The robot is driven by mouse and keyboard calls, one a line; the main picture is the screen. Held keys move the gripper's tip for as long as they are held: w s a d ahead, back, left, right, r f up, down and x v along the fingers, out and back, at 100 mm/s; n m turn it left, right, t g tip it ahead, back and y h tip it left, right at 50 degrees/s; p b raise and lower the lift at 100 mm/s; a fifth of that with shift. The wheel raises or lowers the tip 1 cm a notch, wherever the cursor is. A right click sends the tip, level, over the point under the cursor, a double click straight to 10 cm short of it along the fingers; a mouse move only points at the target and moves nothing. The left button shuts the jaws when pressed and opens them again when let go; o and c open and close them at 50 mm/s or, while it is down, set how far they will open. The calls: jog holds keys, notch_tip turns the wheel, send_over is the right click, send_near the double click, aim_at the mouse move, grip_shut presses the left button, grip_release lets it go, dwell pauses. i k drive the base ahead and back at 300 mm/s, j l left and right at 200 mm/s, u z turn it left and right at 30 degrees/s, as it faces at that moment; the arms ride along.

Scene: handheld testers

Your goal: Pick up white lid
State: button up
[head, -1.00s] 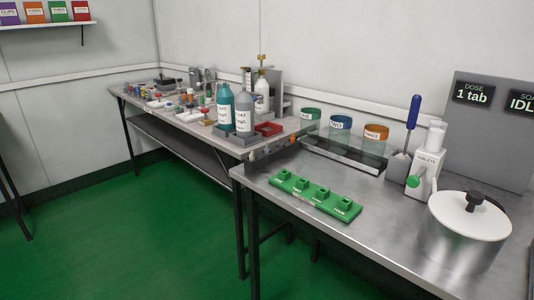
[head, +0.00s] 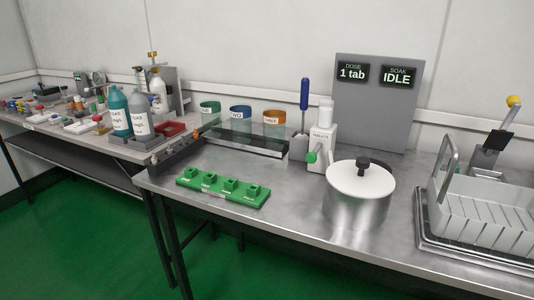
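The white lid (head: 360,179) is a round disc with a black knob (head: 363,165) on its top. It sits on a shiny metal pot (head: 354,213) on the steel bench, right of the picture's middle. My gripper does not show in the head view, so its place relative to the lid cannot be seen.
Left of the pot are a green holder (head: 224,187), a white tablet dispenser (head: 321,145) and several jars with coloured rims. A white rack (head: 480,215) stands to the right. A grey display panel (head: 378,104) is behind. Bare bench (head: 285,205) lies between holder and pot.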

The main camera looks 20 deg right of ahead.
aim_at(359, 178)
jog(key=i+j+z, duration=0.15)
jog(key=j+z, duration=0.3)
jog(key=i+j+z, duration=0.1)
jog(key=j+z, duration=0.2)
jog(key=z, duration=0.2)
